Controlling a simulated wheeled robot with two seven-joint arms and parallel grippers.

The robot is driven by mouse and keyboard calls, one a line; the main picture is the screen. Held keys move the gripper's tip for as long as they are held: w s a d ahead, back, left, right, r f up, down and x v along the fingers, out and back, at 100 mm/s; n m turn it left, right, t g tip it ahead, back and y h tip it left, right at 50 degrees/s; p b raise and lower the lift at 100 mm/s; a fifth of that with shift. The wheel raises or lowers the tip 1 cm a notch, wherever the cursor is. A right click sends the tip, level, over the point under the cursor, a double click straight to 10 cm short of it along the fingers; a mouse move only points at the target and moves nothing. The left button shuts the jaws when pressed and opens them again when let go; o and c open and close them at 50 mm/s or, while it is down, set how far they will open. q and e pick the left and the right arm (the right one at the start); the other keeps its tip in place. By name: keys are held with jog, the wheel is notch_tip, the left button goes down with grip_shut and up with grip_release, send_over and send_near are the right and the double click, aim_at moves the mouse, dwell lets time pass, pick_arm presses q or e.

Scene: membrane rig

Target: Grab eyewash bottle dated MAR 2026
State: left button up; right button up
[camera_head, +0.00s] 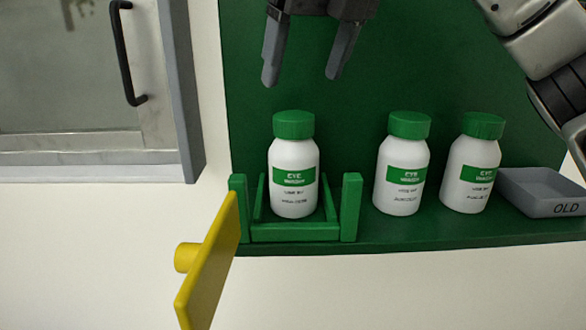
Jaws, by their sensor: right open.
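Three white eyewash bottles with green caps and green label bands stand upright on a green shelf (400,234). The left bottle (294,165) stands inside a green holder frame (295,232). The middle bottle (402,163) and the right bottle (471,163) stand on the open shelf. The small date print on each label is too blurred to read. My right gripper (304,82) is open and empty, fingers pointing down, above the left bottle's cap and apart from it. My left gripper is not in view.
A grey tray marked OLD (560,208) sits at the shelf's right end. A yellow flap with a knob (207,265) stands at the holder's left front. A green back panel (350,120) rises behind the bottles. A glazed door with a black handle (125,60) is at left.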

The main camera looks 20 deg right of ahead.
aim_at(294, 115)
jog(key=x, duration=0.8)
jog(key=shift+f, duration=0.2)
jog(key=c, duration=1.3)
grip_shut()
jog(key=shift+r, duration=0.15)
